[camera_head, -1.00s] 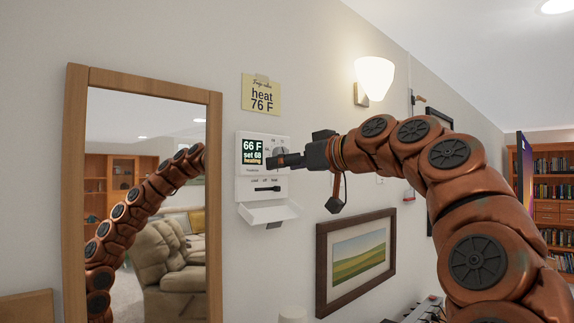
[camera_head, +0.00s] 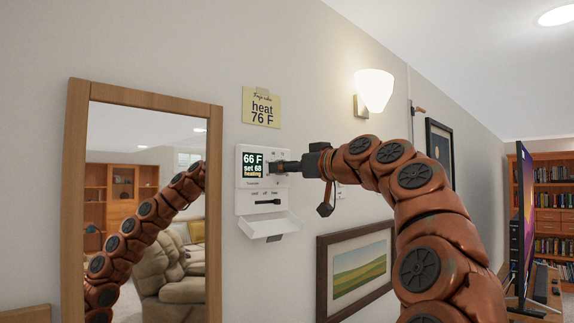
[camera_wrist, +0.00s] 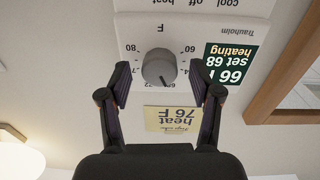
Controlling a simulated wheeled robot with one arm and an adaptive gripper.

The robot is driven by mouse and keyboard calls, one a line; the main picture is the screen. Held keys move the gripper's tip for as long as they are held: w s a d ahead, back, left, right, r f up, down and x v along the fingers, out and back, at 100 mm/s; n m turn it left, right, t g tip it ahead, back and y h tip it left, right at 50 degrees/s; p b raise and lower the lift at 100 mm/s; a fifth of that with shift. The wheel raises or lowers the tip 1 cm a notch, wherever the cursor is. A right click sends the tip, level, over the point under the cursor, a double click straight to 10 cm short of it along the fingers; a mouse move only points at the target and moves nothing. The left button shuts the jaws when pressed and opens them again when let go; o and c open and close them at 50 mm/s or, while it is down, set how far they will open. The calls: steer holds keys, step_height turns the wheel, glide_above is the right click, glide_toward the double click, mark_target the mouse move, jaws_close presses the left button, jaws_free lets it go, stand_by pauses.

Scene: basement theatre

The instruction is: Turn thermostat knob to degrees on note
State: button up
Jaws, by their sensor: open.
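The white thermostat (camera_head: 249,202) is on the wall right of the mirror. Its screen (camera_head: 253,164) reads 66 F, set 68, heating. The round grey knob (camera_wrist: 159,70) shows in the wrist view, upside down, with a dial marked from 60 to 80 F. My gripper (camera_wrist: 160,76) is open, with one finger on each side of the knob; I cannot tell whether they touch it. In the head view my gripper (camera_head: 275,168) hides most of the knob. A yellow note (camera_head: 261,107) above the thermostat reads heat 76 F. It also shows in the wrist view (camera_wrist: 170,119).
A lever (camera_head: 267,202) and an open flap (camera_head: 270,225) are below the knob. A wood-framed mirror (camera_head: 215,225) stands close on the left. A framed landscape (camera_head: 322,270) hangs lower right, and a wall lamp (camera_head: 374,90) is above right.

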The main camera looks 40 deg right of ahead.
steer(key=shift+w, duration=0.2)
steer(key=c, duration=1.1)
steer(key=shift+c, duration=0.2)
